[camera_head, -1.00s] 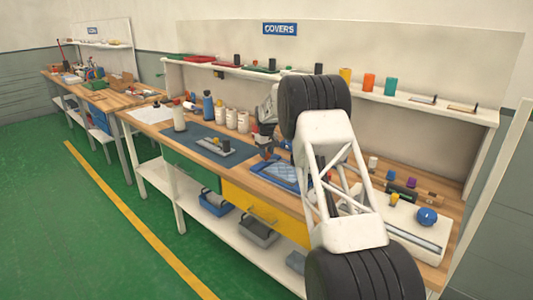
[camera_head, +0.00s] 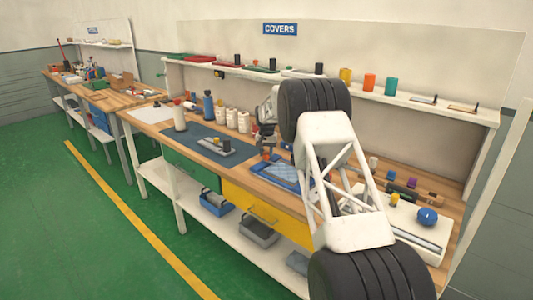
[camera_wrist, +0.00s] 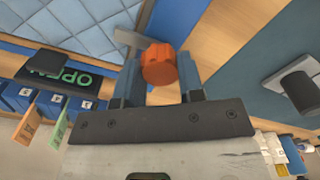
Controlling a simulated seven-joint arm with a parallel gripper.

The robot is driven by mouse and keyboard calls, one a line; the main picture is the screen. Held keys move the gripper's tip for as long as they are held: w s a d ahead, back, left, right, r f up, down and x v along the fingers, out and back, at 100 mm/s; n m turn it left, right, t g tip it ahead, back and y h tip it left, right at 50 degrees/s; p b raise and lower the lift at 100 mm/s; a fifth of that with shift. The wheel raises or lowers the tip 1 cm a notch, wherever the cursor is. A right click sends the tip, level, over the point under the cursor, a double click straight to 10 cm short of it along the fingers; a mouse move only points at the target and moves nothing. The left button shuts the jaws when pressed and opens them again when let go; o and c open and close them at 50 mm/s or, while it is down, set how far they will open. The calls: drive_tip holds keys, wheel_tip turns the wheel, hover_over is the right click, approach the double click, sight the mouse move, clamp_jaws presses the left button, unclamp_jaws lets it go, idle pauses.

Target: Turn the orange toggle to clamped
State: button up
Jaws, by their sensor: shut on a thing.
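The orange toggle (camera_wrist: 159,64) sits between the two fingers of my gripper (camera_wrist: 160,80) in the wrist view. The fingers are shut on it from both sides, and a grey bar (camera_wrist: 130,38) sticks out beside it toward the upper left. A dark plate with green letters reading OPEN (camera_wrist: 64,75) lies left of the fingers. The blue quilted mattress (camera_wrist: 75,28) is at the upper left and also shows on the workbench in the head view (camera_head: 288,172). My gripper (camera_head: 266,142) is small in the head view, at the bench left of my large arm links.
The wooden bench (camera_head: 262,186) holds a blue-grey mat (camera_head: 195,133) with a small fixture, several white bottles and, at right, a pale block with a blue knob (camera_head: 427,216). A shelf (camera_head: 420,103) with colored cups runs behind. My arm hides part of the bench.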

sight(267, 153)
idle(0.4)
drive_tip(key=o, duration=0.9)
drive_tip(key=shift+r, duration=0.1)
drive_tip(key=shift+r, duration=3.8)
